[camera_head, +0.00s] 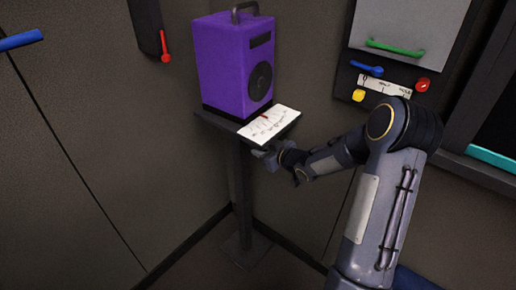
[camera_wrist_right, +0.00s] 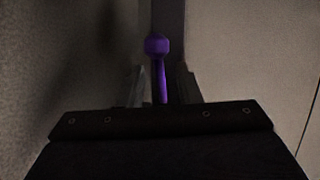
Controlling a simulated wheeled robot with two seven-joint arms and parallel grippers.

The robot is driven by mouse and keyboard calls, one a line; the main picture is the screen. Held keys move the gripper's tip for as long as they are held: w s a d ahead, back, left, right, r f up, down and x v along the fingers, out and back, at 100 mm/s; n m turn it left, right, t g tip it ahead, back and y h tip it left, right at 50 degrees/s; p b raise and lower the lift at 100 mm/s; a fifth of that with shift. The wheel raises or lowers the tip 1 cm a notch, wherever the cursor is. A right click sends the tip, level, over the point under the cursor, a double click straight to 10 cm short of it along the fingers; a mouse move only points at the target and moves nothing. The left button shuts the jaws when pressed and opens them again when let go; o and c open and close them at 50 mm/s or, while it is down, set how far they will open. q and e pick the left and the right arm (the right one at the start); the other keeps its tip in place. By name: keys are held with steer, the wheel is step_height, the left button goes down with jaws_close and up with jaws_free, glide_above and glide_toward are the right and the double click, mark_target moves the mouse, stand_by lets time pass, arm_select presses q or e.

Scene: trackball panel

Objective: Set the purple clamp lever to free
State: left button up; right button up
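The purple clamp lever (camera_wrist_right: 160,78) shows in the right wrist view as a thin purple stem with a round knob on top. It stands between the two fingers of my right gripper (camera_wrist_right: 160,88), which look open, with narrow gaps on both sides of the stem. Whether a finger touches it I cannot tell. In the head view my right gripper (camera_head: 263,151) is just under the front edge of the white scale card (camera_head: 269,125), which has a red pointer. The lever is hidden in this view. My left gripper is not in view.
A purple box (camera_head: 225,70) with a dark handle stands on a narrow post stand (camera_head: 240,185). A wall panel (camera_head: 385,88) at right carries a blue lever, a red knob and a yellow knob. Floor left of the stand is clear.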

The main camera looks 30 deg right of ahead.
steer(key=shift+v, duration=2.2)
steer(key=s+a+r+m+g+h, duration=0.35)
steer(key=s+r, duration=0.55)
steer(key=s, duration=0.3)
steer(key=s+a+m+g+y, duration=0.1)
steer(key=s+a+g+y, duration=0.1)
steer(key=s+a, duration=0.55)
steer(key=s+a+g+y, duration=0.2)
steer(key=s+a, duration=0.2)
steer(key=s, duration=0.6)
step_height(320, 180, up, 9)
steer(key=s+p, duration=0.1)
steer(key=p, duration=0.9)
steer(key=shift+s+a+f+m+y, duration=0.2)
steer(key=shift+s+a+m+y, duration=0.15)
steer(key=shift+a, duration=0.05)
